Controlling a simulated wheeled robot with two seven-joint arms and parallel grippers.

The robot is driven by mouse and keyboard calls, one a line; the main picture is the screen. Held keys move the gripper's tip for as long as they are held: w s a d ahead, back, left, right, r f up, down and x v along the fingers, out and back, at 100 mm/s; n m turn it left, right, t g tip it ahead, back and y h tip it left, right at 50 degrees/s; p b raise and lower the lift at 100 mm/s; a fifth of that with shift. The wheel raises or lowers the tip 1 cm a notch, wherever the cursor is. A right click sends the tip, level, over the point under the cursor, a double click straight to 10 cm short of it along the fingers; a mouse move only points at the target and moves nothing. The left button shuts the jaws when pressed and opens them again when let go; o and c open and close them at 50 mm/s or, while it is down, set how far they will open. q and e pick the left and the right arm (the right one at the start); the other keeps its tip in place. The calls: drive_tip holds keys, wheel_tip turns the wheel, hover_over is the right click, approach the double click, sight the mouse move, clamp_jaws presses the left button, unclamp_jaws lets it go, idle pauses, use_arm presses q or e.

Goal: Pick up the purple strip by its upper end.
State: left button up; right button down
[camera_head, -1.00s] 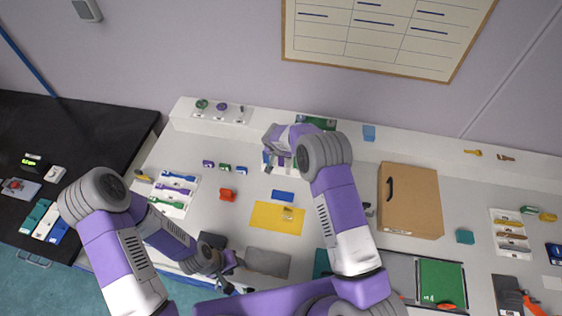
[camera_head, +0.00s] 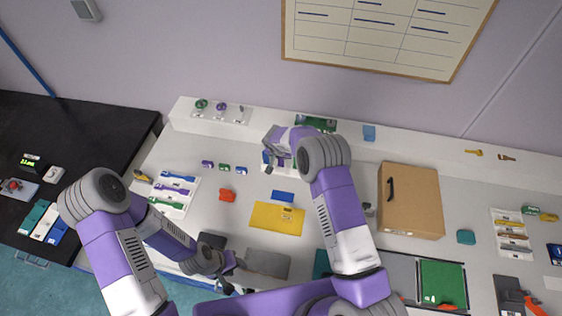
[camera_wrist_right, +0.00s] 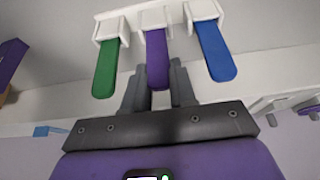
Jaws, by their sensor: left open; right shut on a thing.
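In the right wrist view the purple strip (camera_wrist_right: 157,48) stands in the middle slot of a white holder (camera_wrist_right: 140,19). A green strip (camera_wrist_right: 105,68) is on its left and a blue strip (camera_wrist_right: 214,50) on its right. My right gripper (camera_wrist_right: 158,76) has its two grey fingers on either side of the purple strip's free end and is shut on it. The strip's other end is still in the holder. In the head view my right gripper (camera_head: 272,146) is at the holder and partly hides it. My left gripper (camera_head: 232,274) is open and empty, low over the table's front.
A brown box (camera_head: 425,200) stands to the right. A white tray (camera_head: 184,207) of coloured tools lies left. A raised shelf runs along the back.

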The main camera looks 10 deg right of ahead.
drive_tip(key=shift+r, duration=0.1)
wheel_tip(320, 180, up, 10)
drive_tip(key=p, duration=0.3)
use_arm(q)
wheel_tip(320, 180, up, 3)
drive_tip(key=shift+r, duration=0.15)
use_arm(e)
wheel_tip(320, 180, up, 8)
idle(0.8)
